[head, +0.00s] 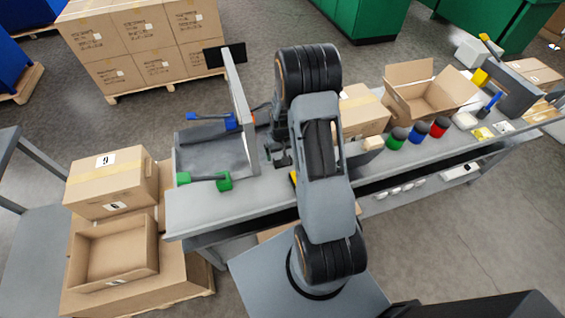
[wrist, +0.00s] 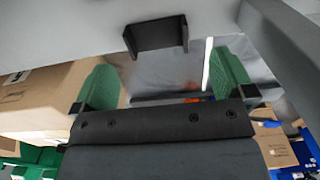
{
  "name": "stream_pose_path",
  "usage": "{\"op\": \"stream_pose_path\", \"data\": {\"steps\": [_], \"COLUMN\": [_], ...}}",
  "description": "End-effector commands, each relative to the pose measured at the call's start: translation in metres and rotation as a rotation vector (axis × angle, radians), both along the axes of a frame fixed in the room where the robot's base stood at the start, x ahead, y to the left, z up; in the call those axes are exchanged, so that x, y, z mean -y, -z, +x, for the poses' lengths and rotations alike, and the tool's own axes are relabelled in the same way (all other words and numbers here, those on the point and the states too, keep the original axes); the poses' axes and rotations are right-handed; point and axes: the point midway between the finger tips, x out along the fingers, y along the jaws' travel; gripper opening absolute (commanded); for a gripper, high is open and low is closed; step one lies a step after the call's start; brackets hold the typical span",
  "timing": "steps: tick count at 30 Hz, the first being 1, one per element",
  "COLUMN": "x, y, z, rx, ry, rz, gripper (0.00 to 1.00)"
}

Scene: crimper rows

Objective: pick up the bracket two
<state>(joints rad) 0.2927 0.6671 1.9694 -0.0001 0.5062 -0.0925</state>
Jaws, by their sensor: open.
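My gripper (head: 278,156) hangs over the left part of the workbench, partly hidden behind my own arm in the head view. In the wrist view my gripper (wrist: 164,82) is open, its green fingers apart with nothing seen held between them. A dark U-shaped piece (wrist: 156,36) is attached to or lies against a pale surface beyond the fingers; I cannot tell whether it is bracket two. In the head view a blue-handled tool (head: 212,120) and a green-handled tool (head: 206,180) lie left of the gripper. No readable label marks bracket two.
A grey upright panel (head: 240,98) stands close left of my arm. Cartons (head: 110,182) stand left of the bench. An open box (head: 425,95), a green can (head: 397,138), a blue can (head: 416,134) and a red can (head: 439,126) stand right on the bench.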

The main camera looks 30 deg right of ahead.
Motion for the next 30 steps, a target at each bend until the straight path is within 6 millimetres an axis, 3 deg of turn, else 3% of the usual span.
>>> {"op": "stream_pose_path", "data": {"steps": [15,24,30], "x": [0.003,0.003,0.003], "y": [0.049,0.054,0.053], "z": [0.000,0.000,0.000], "rx": [-0.001,0.002,0.001], "ry": [0.000,0.000,0.000], "rz": [0.000,0.000,0.000], "gripper": [1.00,1.00,0.83]}}
